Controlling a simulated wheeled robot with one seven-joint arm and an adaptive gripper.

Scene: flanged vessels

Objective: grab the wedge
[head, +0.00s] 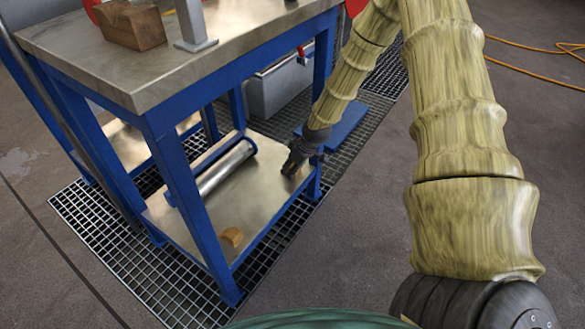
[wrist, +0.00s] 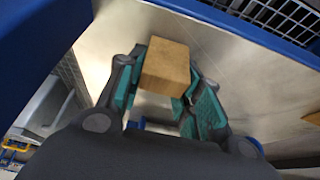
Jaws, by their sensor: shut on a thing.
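The wedge is a small tan wooden block (wrist: 166,66) with a flat, squarish face, seen between my fingers in the wrist view. My gripper (wrist: 163,88) is shut on it, with teal finger pads on its left and right sides. In the head view, my gripper (head: 295,158) is low over the right end of the bench's lower shelf (head: 262,189), and the wedge is mostly hidden by the fingers there. I cannot tell whether the wedge touches the shelf.
Another small wooden piece (head: 231,236) lies near the shelf's front edge. A metal cylinder (head: 224,168) lies along the shelf's back. Blue bench legs (head: 187,195) and the tabletop (head: 140,75) enclose the shelf. A larger wooden block (head: 130,26) sits on top.

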